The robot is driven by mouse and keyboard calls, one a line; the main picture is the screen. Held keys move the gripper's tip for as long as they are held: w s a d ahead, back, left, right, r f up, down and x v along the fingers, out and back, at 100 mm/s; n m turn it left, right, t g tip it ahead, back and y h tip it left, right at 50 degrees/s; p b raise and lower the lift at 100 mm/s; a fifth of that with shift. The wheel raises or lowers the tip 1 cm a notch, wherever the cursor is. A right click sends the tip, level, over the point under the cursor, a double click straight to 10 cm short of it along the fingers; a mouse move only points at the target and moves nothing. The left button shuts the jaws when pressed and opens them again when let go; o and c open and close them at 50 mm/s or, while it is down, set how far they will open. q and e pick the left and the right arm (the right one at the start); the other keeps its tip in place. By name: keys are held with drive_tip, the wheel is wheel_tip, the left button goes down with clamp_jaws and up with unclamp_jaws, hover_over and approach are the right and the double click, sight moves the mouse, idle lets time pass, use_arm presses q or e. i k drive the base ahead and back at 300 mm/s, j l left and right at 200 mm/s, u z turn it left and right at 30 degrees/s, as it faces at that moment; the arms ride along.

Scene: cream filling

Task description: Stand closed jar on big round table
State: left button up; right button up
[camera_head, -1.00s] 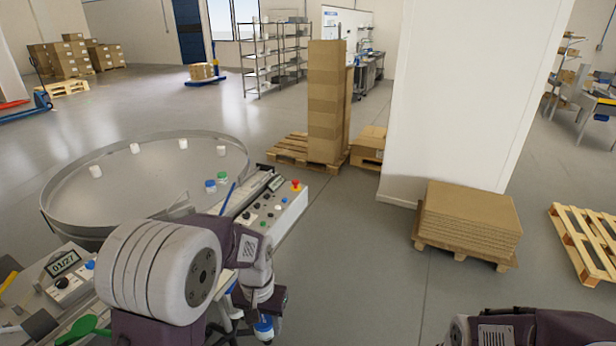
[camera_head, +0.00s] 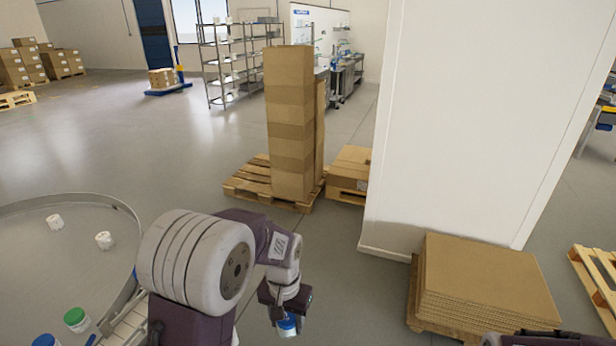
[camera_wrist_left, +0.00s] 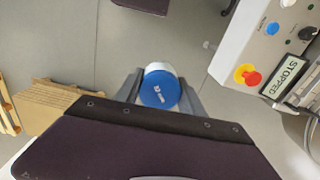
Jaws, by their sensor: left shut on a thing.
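My left gripper (camera_head: 287,308) is shut on a white jar with a blue lid (camera_head: 287,326), held over the grey floor to the right of the table. In the left wrist view the blue lid (camera_wrist_left: 160,89) faces the camera between the two fingers (camera_wrist_left: 158,94). The big round table (camera_head: 75,275) is grey with a raised rim, at the left of the head view and partly cut off. My right gripper is out of view; only a bit of that arm shows at the bottom right.
On the table stand two white jars (camera_head: 55,221) (camera_head: 104,240), a green-lidded one (camera_head: 76,319) and a blue-lidded one (camera_head: 45,341). Stacked cardboard (camera_head: 480,285), a tall box stack (camera_head: 290,125) and a white pillar (camera_head: 450,120) stand beyond. A control panel with a red button (camera_wrist_left: 246,74) is nearby.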

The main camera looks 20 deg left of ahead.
sight(63, 298)
drive_tip(key=i+u, duration=0.2)
drive_tip(key=i, duration=0.4)
drive_tip(key=i+l+u, duration=0.1)
drive_tip(key=i+u, duration=0.15)
drive_tip(key=i, duration=0.3)
drive_tip(key=i+l+u, duration=0.2)
drive_tip(key=i, duration=0.35)
drive_tip(key=i+j+u, duration=0.2)
drive_tip(key=u, duration=0.25)
drive_tip(key=i+u, duration=0.65)
drive_tip(key=u, duration=0.2)
drive_tip(key=i+u, duration=0.3)
drive_tip(key=u, duration=0.15)
drive_tip(key=i+l+u, duration=0.25)
drive_tip(key=u, duration=0.2)
drive_tip(key=i+j+u, duration=0.15)
drive_tip(key=i+u, duration=0.35)
drive_tip(key=i+l+u, duration=0.15)
drive_tip(key=i+u, duration=0.3)
drive_tip(key=i, duration=0.2)
